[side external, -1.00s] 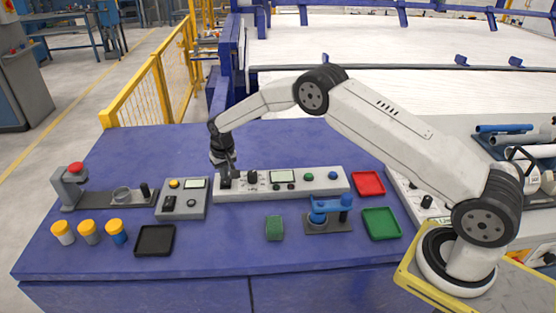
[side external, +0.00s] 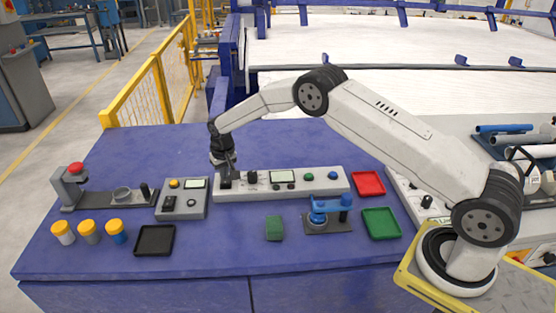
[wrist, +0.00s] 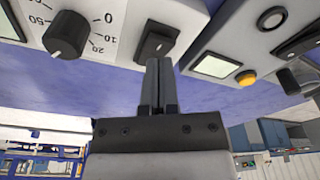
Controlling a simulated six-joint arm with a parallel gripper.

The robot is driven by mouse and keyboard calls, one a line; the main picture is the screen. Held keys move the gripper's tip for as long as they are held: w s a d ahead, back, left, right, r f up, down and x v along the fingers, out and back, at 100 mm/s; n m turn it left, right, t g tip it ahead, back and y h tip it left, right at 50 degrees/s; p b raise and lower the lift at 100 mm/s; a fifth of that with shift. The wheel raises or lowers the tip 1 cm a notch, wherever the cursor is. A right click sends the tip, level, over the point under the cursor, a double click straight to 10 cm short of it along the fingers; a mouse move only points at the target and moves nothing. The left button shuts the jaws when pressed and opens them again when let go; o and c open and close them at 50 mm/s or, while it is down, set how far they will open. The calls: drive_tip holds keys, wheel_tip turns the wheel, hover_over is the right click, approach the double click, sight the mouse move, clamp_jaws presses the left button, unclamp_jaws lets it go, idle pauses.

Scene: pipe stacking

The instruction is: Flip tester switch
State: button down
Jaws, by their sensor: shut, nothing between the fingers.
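A long white panel (side external: 310,186) lies on the blue table, with a black rocker switch (side external: 225,183) at its left end. My gripper (side external: 229,175) points down at this end of the panel, right at the switch. In the wrist view, the black rocker switch (wrist: 157,42) sits on the white panel just beyond my shut, empty fingertips (wrist: 158,62). Whether the tips touch the switch I cannot tell. A grey box (side external: 182,212) left of the panel has a small screen, a yellow button and a black switch (side external: 168,203); its yellow button also shows in the wrist view (wrist: 246,78).
A black knob (wrist: 66,34) with a numbered dial stands beside the rocker switch. A black tray (side external: 155,240), a green block (side external: 274,228) and a blue fixture (side external: 330,210) lie in front. Red (side external: 368,184) and green (side external: 381,223) trays are on the right. The table behind the panel is clear.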

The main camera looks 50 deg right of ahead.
sight(227, 183)
drive_tip(key=shift+f, duration=1.05)
idle(0.9)
drive_tip(key=shift+r, duration=3.55)
drive_tip(key=shift+s+r, duration=0.35)
drive_tip(key=shift+r, duration=0.05)
drive_tip(key=s+r+n, duration=0.1)
drive_tip(key=s+r, duration=0.3)
drive_tip(key=s, duration=1.2)
drive_tip(key=s+r+n, duration=0.2)
drive_tip(key=s+r, duration=0.2)
drive_tip(key=s, duration=1.3)
drive_tip(key=shift+s+a+t, duration=0.25)
drive_tip(key=shift+a+t, duration=0.05)
drive_tip(key=shift+t, duration=0.1)
